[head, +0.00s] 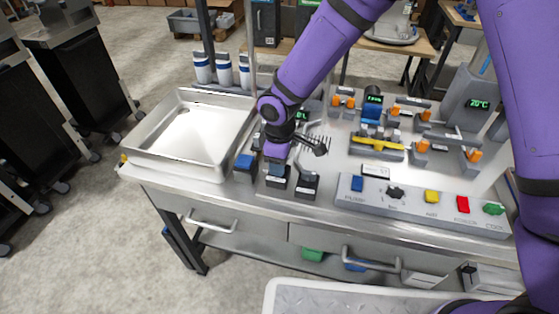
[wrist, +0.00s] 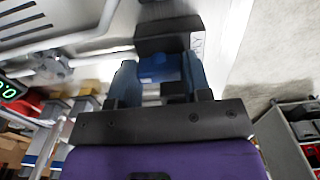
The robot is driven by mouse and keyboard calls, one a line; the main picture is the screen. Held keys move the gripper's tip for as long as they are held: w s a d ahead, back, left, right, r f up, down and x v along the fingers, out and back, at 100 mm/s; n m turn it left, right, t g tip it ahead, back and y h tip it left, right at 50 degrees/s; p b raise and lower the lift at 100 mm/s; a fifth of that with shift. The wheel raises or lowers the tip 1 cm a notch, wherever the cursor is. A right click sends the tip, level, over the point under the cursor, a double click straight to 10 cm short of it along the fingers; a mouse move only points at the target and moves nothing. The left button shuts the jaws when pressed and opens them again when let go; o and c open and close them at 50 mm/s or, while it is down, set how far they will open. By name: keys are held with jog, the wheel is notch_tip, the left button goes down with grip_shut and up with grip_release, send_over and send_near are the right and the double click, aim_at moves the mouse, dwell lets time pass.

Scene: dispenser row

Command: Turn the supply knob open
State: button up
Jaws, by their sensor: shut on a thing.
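The supply knob (wrist: 158,68) is blue and sits on a dark block (wrist: 168,36) with a white label that ends in "PLY" in the wrist view. My gripper (wrist: 160,82) has its two blue fingers on either side of the knob and is shut on it. In the head view my gripper (head: 277,162) reaches down onto the left part of the panel, over the dark block (head: 277,184). There the fingers and arm hide most of the knob, so I cannot tell its turn angle.
A dark lever (head: 305,183) stands close to the right of my gripper, and a blue-topped block (head: 244,164) close to the left. A metal tray (head: 190,160) lies further left. A button panel (head: 420,208) with several coloured controls is at the right front.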

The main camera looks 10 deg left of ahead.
jog(key=o, duration=0.9)
jog(key=shift+r, duration=0.1)
notch_tip(320, 180, up, 11)
jog(key=shift+f, duration=0.2)
dwell(0.3)
